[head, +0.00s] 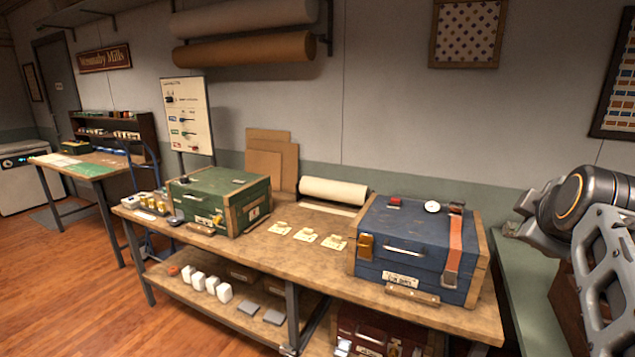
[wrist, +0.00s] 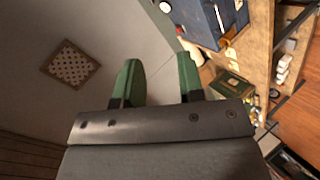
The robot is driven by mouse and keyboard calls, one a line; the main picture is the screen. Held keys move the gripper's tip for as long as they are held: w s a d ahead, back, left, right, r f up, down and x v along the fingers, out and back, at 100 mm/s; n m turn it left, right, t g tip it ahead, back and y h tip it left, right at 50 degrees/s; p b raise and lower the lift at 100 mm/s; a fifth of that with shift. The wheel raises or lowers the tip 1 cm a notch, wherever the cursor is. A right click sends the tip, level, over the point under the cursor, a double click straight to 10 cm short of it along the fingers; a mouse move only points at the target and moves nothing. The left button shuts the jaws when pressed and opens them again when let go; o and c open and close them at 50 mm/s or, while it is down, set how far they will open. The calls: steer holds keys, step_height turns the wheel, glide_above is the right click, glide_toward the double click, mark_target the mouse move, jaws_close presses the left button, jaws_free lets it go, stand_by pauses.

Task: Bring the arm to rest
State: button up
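My gripper (wrist: 160,78) shows in the wrist view as two green fingers standing well apart. Nothing is held between them; only pale wall shows in the gap. The gripper is in the air, apart from the workbench. In the head view my grey arm (head: 600,235) is folded up at the right edge, to the right of the blue chest. The fingers cannot be made out in that view.
A workbench (head: 330,262) runs across the middle. On it are a blue chest (head: 402,240), a green chest (head: 205,203), small cards (head: 305,236) and a paper roll (head: 333,190). A greenish bench (head: 520,275) lies beneath my arm. Wooden floor (head: 75,290) is open at left.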

steer(key=a+f+m+g+y, duration=0.1)
steer(key=a+f+m+g, duration=0.2)
steer(key=f, duration=0.4)
steer(key=a+f+m+y, duration=0.2)
steer(key=f+m, duration=0.3)
steer(key=f, duration=0.2)
steer(key=s+a+f+g+y+p, duration=0.1)
steer(key=s+a+f+g, duration=0.3)
steer(key=a+f, duration=0.8)
steer(key=s+a+y, duration=0.1)
steer(key=s, duration=0.1)
steer(key=shift+s+f+p, duration=0.3)
